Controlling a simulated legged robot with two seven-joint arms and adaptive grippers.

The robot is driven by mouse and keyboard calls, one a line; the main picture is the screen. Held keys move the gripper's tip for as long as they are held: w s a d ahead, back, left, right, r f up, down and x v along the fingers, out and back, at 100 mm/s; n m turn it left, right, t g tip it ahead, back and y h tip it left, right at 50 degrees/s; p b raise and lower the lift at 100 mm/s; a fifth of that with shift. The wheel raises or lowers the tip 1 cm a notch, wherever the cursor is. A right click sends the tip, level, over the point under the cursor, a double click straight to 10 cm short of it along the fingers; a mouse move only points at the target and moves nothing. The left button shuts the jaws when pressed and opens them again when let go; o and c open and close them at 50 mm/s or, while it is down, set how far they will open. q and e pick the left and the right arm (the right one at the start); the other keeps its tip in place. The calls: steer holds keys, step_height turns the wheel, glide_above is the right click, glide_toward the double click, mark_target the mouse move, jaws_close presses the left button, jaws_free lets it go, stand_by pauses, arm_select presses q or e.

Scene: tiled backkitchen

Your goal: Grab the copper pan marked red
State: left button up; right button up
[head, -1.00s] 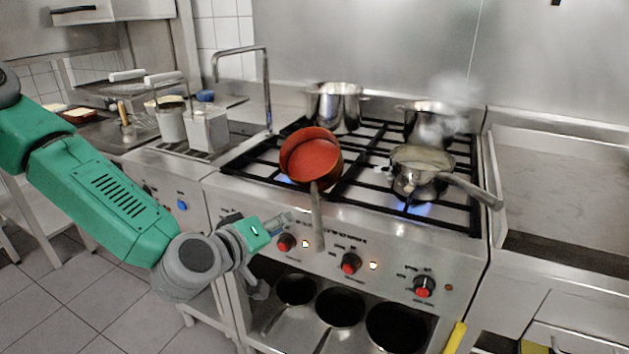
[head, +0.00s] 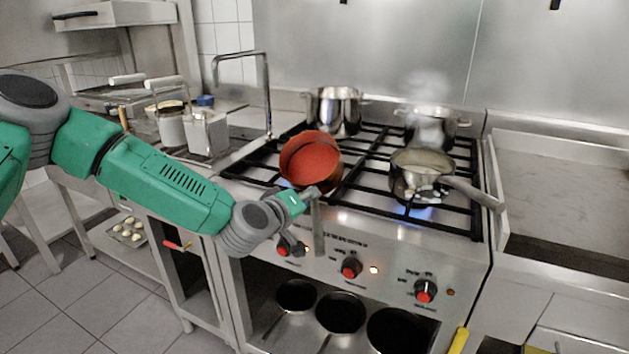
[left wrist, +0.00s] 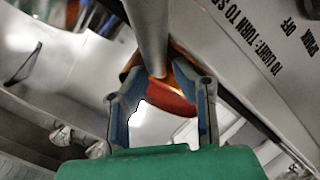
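The copper pan (head: 311,160) with a red inside sits on the front left burner. Its grey handle (head: 318,235) reaches over the stove's front edge. My left gripper (head: 309,194) is at the handle, close to the pan's near rim. In the left wrist view the two fingers (left wrist: 157,68) are spread apart, and the handle (left wrist: 147,30) runs between their tips in the picture. The pan's copper side (left wrist: 172,97) shows between the fingers. I cannot tell whether a finger touches the handle. My right gripper is in neither view.
A steaming saucepan (head: 421,160) stands on the front right burner, its handle pointing right. Two steel pots (head: 336,112) (head: 432,128) stand at the back. A blue flame burns under the saucepan. Knobs (head: 351,268) line the stove front. Dark pans lie on the shelf below.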

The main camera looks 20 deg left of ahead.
arm_select(q)
steer(key=shift+w+d+f, duration=0.15)
steer(key=shift+w+f, duration=0.1)
steer(key=shift+w, duration=0.4)
jaws_close()
steer(key=shift+r, duration=0.2)
